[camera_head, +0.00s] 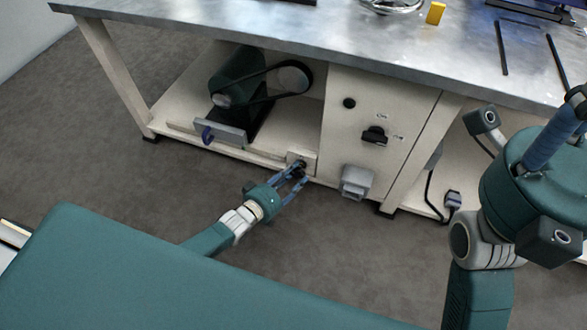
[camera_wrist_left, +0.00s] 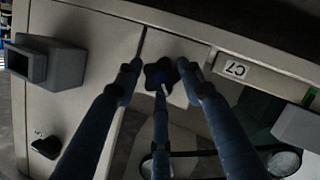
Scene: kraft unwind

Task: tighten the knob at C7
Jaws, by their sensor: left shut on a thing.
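The knob at C7 is a dark star-shaped knob (camera_wrist_left: 158,75) in the left wrist view, on the cream front of the bench's lower shelf. The C7 label (camera_wrist_left: 235,69) is beside it and appears upside down. My left gripper (camera_wrist_left: 164,78) has its blue fingers around the knob and is shut on it. In the head view the left gripper (camera_head: 298,172) reaches the small pale block with the dark knob (camera_head: 298,164), which the fingers partly hide. My right arm is at the right edge of the head view; its fingertips are not clearly visible.
A belt-driven motor (camera_head: 238,78) stands on the shelf left of the knob. A cream cabinet (camera_head: 372,105) with a black switch (camera_head: 374,135) and a grey box (camera_head: 356,181) is to the right. The metal benchtop (camera_head: 300,35) overhangs above. Floor in front is clear.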

